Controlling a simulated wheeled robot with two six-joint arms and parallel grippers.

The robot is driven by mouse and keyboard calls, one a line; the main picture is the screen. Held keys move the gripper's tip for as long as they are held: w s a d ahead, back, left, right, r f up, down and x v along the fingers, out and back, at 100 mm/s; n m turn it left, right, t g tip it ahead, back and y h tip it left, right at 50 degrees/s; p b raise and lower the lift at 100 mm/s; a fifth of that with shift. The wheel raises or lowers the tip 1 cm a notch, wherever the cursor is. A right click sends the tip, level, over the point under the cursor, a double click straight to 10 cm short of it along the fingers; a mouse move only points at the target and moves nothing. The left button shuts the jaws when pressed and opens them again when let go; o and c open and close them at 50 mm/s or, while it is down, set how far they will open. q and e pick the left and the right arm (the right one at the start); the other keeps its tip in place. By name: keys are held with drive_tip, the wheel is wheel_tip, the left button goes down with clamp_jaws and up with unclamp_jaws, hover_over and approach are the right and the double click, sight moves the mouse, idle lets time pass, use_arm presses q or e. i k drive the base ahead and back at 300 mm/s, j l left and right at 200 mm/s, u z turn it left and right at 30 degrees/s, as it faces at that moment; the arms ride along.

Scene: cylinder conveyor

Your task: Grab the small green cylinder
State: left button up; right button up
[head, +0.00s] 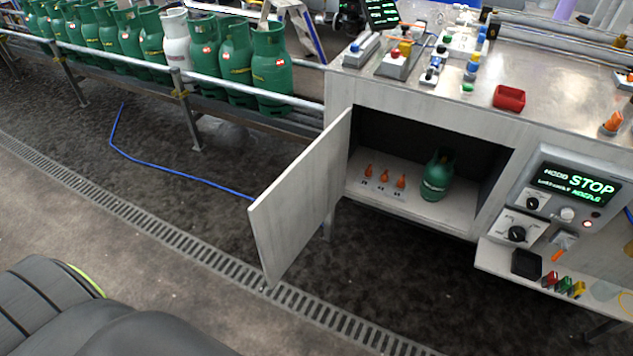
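A small green cylinder (437,176) stands upright inside the open cabinet (478,223), to the right of its shelf. Its dark top is in the shade of the cabinet. The cabinet door (300,200) is swung open toward the left. Neither of my grippers shows in the head view; only a dark rounded part, which I take to be mine, fills the lower left corner.
Several orange-topped fittings (384,177) stand left of the cylinder. Large green cylinders (270,72) and a white one (177,40) line the railed conveyor. A red bin (509,98) sits on the counter. A blue hose (170,173) and a drain grate (190,224) cross the floor.

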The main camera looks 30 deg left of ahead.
sight(437, 177)
drive_tip(key=j+z, duration=0.15)
drive_tip(key=j, duration=0.4)
drive_tip(key=j+z, duration=0.2)
drive_tip(key=j, duration=0.35)
drive_tip(key=j+z, duration=0.15)
drive_tip(key=j, duration=0.45)
drive_tip(key=j+z, duration=0.15)
drive_tip(key=j, duration=0.4)
drive_tip(key=k+j+z, duration=0.2)
drive_tip(key=j, duration=0.35)
drive_tip(key=j+z, duration=0.15)
drive_tip(key=j, duration=0.4)
drive_tip(key=i+l+u, duration=0.1)
drive_tip(key=u, duration=0.3)
drive_tip(key=l+u, duration=0.35)
drive_tip(key=i+l+u, duration=0.1)
drive_tip(key=u, duration=0.3)
drive_tip(key=l+u, duration=0.2)
drive_tip(key=l, duration=0.45)
drive_tip(key=l+u, duration=0.2)
drive_tip(key=l, duration=0.45)
drive_tip(key=k+l+u, duration=0.2)
drive_tip(key=l, duration=0.4)
drive_tip(key=i+l+u, duration=0.15)
drive_tip(key=l, duration=0.55)
drive_tip(key=l+u, duration=0.1)
drive_tip(key=l, duration=0.6)
